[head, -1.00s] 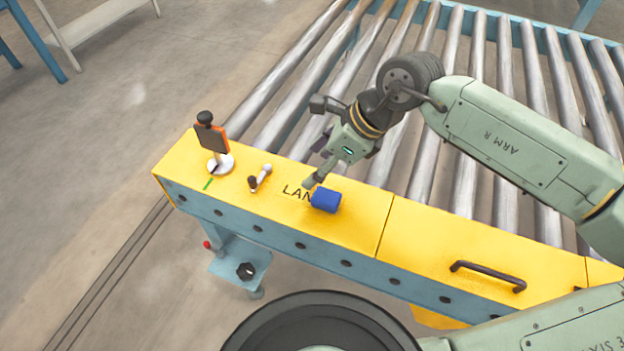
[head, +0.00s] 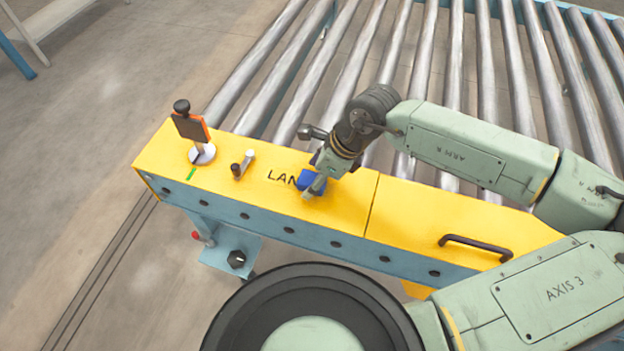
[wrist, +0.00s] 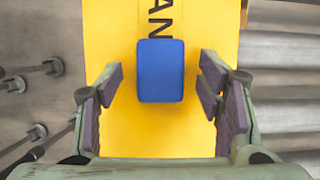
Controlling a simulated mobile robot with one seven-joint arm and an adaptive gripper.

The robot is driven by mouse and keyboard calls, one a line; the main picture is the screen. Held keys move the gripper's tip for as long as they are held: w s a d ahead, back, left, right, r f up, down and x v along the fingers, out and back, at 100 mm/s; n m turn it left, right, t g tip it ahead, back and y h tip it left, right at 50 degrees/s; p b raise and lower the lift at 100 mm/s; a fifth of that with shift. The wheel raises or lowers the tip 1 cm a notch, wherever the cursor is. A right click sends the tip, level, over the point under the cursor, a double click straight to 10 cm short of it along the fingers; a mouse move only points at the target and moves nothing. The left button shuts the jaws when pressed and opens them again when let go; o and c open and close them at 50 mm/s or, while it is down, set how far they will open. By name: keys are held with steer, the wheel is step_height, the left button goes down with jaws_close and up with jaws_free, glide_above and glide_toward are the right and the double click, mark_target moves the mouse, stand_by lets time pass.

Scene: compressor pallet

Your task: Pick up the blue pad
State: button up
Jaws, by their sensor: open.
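The blue pad (head: 308,180) is a small blue block on the yellow top of the conveyor's side beam, over the black lettering. In the wrist view the blue pad (wrist: 160,71) lies between the two fingers, toward their tips, with yellow gaps on both sides. My gripper (wrist: 161,82) is open, its purple-padded fingers apart and not touching the pad. In the head view my gripper (head: 315,178) is right over the pad and hides part of it.
On the yellow beam (head: 420,212), a post with an orange-and-black plate (head: 190,126) and a small lever (head: 242,164) stand left of the pad. A black handle (head: 477,246) is at the right. Metal rollers (head: 345,75) lie behind.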

steer(key=shift+a+f, duration=0.15)
steer(key=shift+f, duration=0.2)
steer(key=shift+c, duration=0.2)
steer(key=c, duration=1)
steer(key=shift+w+r, duration=0.1)
steer(key=shift+r, duration=0.1)
